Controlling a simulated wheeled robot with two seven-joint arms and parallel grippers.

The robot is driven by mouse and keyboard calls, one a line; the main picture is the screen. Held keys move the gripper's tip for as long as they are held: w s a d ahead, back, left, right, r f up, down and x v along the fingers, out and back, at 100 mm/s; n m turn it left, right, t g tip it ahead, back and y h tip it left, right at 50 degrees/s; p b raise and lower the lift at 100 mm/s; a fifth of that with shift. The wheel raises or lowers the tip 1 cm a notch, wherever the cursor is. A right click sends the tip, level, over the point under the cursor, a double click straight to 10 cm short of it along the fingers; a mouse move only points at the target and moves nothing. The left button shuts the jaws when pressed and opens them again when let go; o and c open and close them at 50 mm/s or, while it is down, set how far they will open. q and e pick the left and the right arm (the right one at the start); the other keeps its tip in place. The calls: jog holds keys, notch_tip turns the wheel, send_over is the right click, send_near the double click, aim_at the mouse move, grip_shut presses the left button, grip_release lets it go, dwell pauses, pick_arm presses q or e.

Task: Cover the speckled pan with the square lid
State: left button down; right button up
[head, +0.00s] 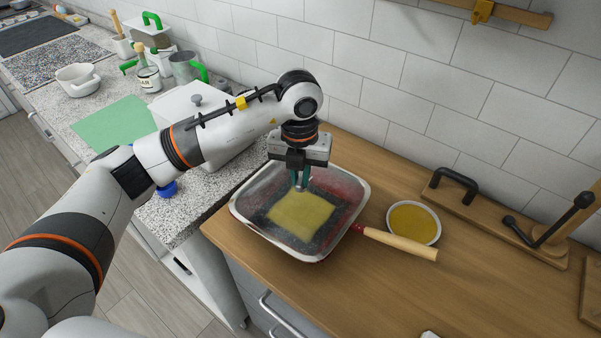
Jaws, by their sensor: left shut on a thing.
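The square lid (252,232) is see-through with a pale metal rim. My left gripper (301,181) is above its middle, shut on the lid's knob, which the fingers partly hide. The speckled pan (401,244) is under the lid, with a wooden handle pointing right and a red joint at its base. Through the lid I see a dark speckled inside, some red wall and a yellow square (301,214). The lid lines up roughly with the pan. I cannot tell whether its rim touches the pan all round. My right gripper is out of view.
A round dish with yellow contents (412,224) stands close to the pan handle. A wooden board with black handles (492,219) lies along the tiled wall. A white box with a knob (196,100) stands behind my left arm.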

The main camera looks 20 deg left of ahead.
pick_arm(q)
jog(key=c, duration=1.3)
grip_release()
jog(key=shift+c, duration=0.2)
notch_tip(320, 180, up, 12)
jog(key=b, duration=0.2)
jog(key=shift+s, duration=0.25)
